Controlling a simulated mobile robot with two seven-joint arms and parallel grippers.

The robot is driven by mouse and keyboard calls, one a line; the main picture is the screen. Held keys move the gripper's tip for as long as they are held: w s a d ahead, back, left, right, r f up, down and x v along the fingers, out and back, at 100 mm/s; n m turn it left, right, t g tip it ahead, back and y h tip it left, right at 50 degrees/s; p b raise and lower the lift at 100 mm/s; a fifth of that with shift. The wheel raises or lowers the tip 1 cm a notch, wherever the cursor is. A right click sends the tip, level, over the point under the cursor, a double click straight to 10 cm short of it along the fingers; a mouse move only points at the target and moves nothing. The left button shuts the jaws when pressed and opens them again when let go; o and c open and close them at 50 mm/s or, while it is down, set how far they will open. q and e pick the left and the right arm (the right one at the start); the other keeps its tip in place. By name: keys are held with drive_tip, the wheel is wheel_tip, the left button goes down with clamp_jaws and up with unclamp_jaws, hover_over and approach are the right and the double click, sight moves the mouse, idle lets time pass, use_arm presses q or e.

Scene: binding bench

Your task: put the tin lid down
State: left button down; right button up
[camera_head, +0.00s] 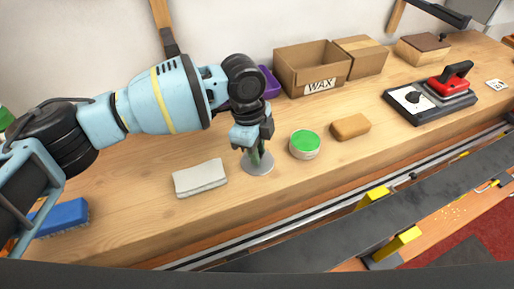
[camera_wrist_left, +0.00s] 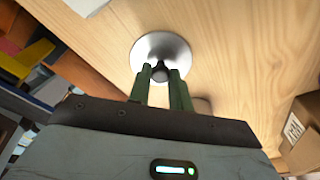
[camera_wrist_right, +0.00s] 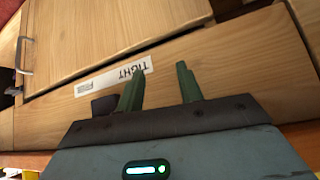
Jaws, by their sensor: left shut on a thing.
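The tin lid (camera_head: 260,166) is a round silver disc with a dark knob. My left gripper (camera_head: 255,155) points down and is shut on the knob. The lid is at or just above the bench top; I cannot tell whether it touches. In the left wrist view the lid (camera_wrist_left: 152,45) lies flat beyond the fingertips (camera_wrist_left: 160,73), over bare wood. A round tin (camera_head: 305,152) with a green top stands just right of the lid, apart from it. My right gripper (camera_wrist_right: 160,70) is open and empty, before a wooden front with a label (camera_wrist_right: 112,77).
A folded pale cloth (camera_head: 200,178) lies left of the lid. A tan block (camera_head: 350,127) lies right of the tin. A cardboard WAX box (camera_head: 312,70) and a purple container (camera_head: 268,82) stand behind. A blue brush-like block (camera_head: 62,217) is at far left. The bench's front edge is close.

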use_arm(q)
drive_tip(key=c, duration=1.3)
unclamp_jaws()
drive_tip(key=r, duration=0.4)
drive_tip(key=a+r, duration=0.1)
drive_tip(key=r, duration=0.7)
drive_tip(key=shift+w+a, duration=0.3)
drive_tip(key=shift+w, duration=0.05)
drive_tip(key=shift+s, duration=0.1)
